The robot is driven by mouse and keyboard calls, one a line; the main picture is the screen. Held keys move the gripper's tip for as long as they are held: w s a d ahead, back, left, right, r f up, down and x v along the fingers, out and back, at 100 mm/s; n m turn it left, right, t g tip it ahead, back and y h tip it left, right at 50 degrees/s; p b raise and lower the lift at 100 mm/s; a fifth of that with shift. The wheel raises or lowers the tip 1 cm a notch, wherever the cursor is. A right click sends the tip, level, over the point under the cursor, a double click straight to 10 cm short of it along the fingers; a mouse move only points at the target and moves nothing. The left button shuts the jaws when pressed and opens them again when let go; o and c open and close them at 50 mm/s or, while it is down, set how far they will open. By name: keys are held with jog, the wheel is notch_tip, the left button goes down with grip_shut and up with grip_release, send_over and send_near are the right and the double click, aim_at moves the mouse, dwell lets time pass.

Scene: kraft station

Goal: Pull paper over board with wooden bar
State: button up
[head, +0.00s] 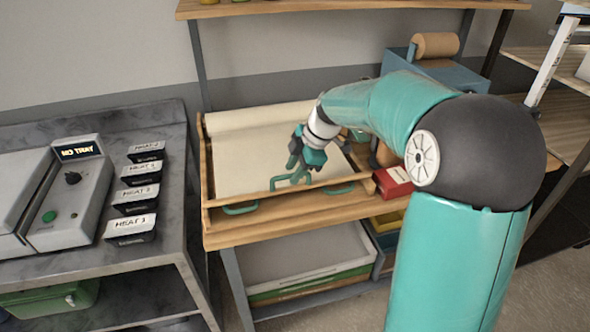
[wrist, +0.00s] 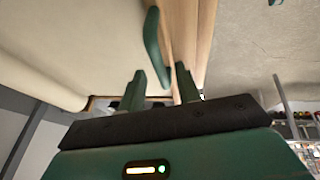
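The wooden bar (head: 240,197) lies across the front of the work table, and its pale wood also shows in the wrist view (wrist: 182,30). A green handle (head: 288,182) stands at its middle. In the wrist view the green handle (wrist: 155,48) reaches down between my finger tips. Cream paper (head: 250,160) covers the board area behind the bar; the board itself cannot be told apart from it. My gripper (head: 297,161) is over the front part of the paper, just above the handle. Its fingers (wrist: 161,78) are apart, with no visible grip on the handle.
A paper roll (head: 250,118) lies along the table's back. Green loops (head: 240,210) sit along the front edge. A red box (head: 393,182) stands at the right corner. A metal bench (head: 90,255) with a grey machine and several labelled black trays stands left.

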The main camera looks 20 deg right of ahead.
jog(key=shift+r, duration=0.1)
jog(key=v, duration=1.3)
jog(key=shift+d+r, duration=0.2)
jog(key=shift+s+a, duration=0.1)
jog(key=s+a+f+m+t+h, duration=0.1)
jog(key=s+a+f+m+h, duration=0.1)
jog(key=s+m, duration=0.7)
jog(key=s+a+f+m+t+h, duration=0.2)
jog(key=s+a+m, duration=0.2)
jog(key=s+m, duration=0.5)
jog(key=s, duration=0.7)
jog(key=shift+f, duration=0.4)
